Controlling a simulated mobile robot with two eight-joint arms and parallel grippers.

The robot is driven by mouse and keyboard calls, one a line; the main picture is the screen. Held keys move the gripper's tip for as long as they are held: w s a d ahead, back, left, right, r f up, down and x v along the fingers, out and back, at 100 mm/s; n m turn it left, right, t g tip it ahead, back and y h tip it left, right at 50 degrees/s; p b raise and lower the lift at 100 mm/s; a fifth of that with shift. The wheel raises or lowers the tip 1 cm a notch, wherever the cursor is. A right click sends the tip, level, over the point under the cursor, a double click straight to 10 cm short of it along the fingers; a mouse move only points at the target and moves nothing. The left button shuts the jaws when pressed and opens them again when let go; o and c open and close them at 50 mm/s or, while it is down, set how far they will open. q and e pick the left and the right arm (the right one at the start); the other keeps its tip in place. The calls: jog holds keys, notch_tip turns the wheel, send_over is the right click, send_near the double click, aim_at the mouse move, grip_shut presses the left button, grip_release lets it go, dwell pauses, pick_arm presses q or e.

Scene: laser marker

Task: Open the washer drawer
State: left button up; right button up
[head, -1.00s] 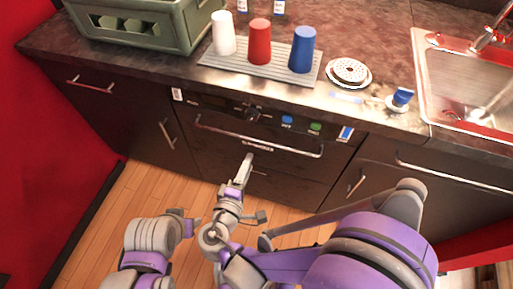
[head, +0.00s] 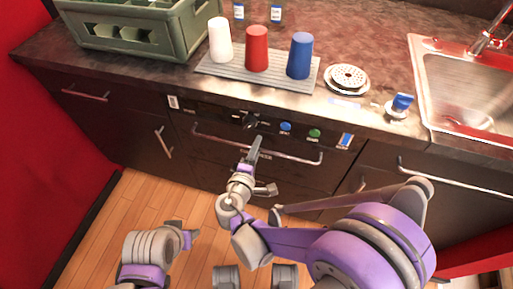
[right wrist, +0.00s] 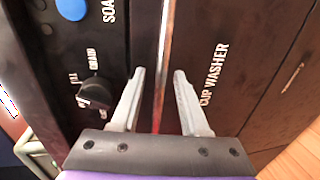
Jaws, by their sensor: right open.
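The washer drawer (head: 205,154) is a dark front panel under the counter, flush with its neighbours, with a long silver bar handle (head: 293,154) across it. In the right wrist view the handle (right wrist: 164,40) runs between the fingers, beside the "CUP WASHER" lettering. My right gripper (head: 255,148) is at the middle of the handle; it also shows in the right wrist view (right wrist: 160,72). It is open, one finger on each side of the bar, with gaps visible. My left gripper (head: 186,232) is low at left, away from the drawer; its jaw opening is unclear.
A control strip with a black knob (head: 251,121) and blue and green buttons lies just above the handle. White, red and blue cups stand on a grey mat (head: 215,68) on the counter. A green crate (head: 190,35) is left, a sink (head: 430,75) right. Wooden floor lies below.

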grip_shut()
dwell(1.3)
